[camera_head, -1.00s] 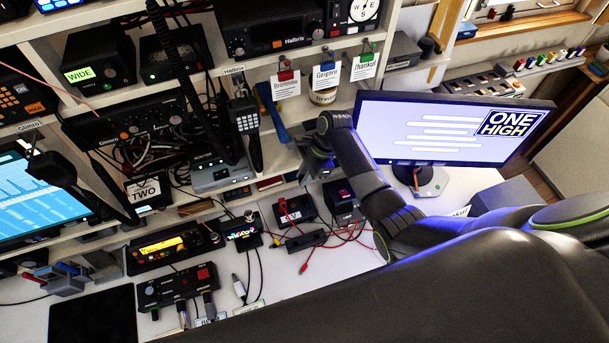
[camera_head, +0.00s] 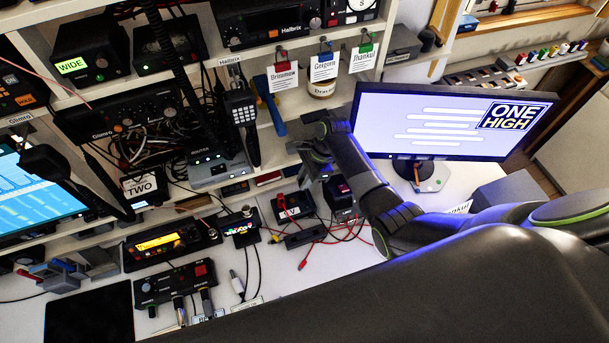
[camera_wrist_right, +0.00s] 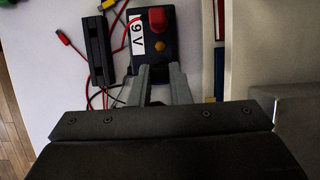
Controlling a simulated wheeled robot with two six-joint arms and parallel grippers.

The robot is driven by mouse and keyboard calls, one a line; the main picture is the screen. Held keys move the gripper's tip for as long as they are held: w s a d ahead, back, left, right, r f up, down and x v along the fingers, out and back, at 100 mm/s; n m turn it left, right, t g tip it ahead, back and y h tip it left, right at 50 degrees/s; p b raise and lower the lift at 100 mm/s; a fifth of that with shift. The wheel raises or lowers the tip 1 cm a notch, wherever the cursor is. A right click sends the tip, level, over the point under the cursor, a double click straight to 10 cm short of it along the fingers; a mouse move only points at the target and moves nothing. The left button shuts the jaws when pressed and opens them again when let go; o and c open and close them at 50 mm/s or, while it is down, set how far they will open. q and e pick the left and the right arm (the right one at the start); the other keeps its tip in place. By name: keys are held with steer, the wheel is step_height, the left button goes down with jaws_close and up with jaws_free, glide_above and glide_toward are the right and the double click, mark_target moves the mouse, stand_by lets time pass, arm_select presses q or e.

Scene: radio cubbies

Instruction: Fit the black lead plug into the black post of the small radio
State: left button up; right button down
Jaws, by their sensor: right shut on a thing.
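In the head view my right gripper (camera_head: 314,152) hangs over the back of the desk, in front of the shelf. In the right wrist view its grey fingers (camera_wrist_right: 160,72) are close together beside a black 9 V box (camera_wrist_right: 152,38) with a red and a yellow part on top. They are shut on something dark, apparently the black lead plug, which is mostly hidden. Thin red and black leads (camera_wrist_right: 114,80) run near the fingers. A small black unit with a coloured screen (camera_head: 241,228) stands left of the 9 V box; I cannot see its posts clearly. My left gripper is out of view.
A black block (camera_head: 304,240) lies in front of the 9 V box, with loose red leads (camera_head: 325,238) around it. A dark box (camera_head: 339,190) stands close to my right gripper. A monitor (camera_head: 450,130) stands to the right. Shelves of radios rise behind.

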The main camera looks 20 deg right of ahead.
steer(key=shift+f, duration=0.6)
steer(key=shift+p, duration=0.85)
stand_by(1.5)
steer(key=shift+f+b, duration=0.85)
steer(key=shift+f, duration=0.6)
steer(key=c, duration=1.3)
jaws_free()
steer(key=shift+v, duration=3.75)
steer(key=shift+s, duration=0.1)
